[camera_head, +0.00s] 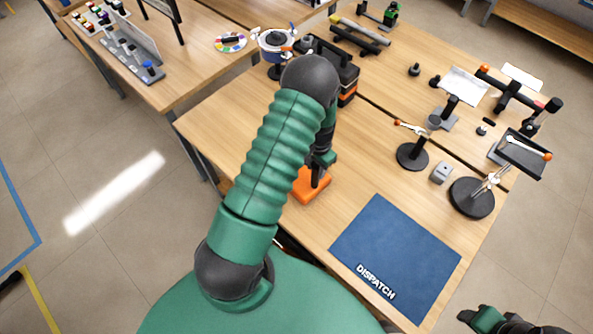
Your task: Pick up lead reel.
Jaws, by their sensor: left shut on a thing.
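An orange object (308,190), which I take to be the lead reel, is on the wooden table just left of the blue mat. My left arm's green forearm crosses the middle of the view and hides part of the table. My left gripper (319,177) points down at the orange object and is shut on it. The fingers hide part of the object, and I cannot tell whether it touches the table. My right gripper (512,325) shows only in part at the bottom right corner, away from the table things.
The blue DISPATCH mat (395,255) is bare. A dark toolbox (346,80) stands behind my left arm. Round black stands (412,157) (472,198) and a small grey block (441,172) are right of the orange object. More tools fill the far tables.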

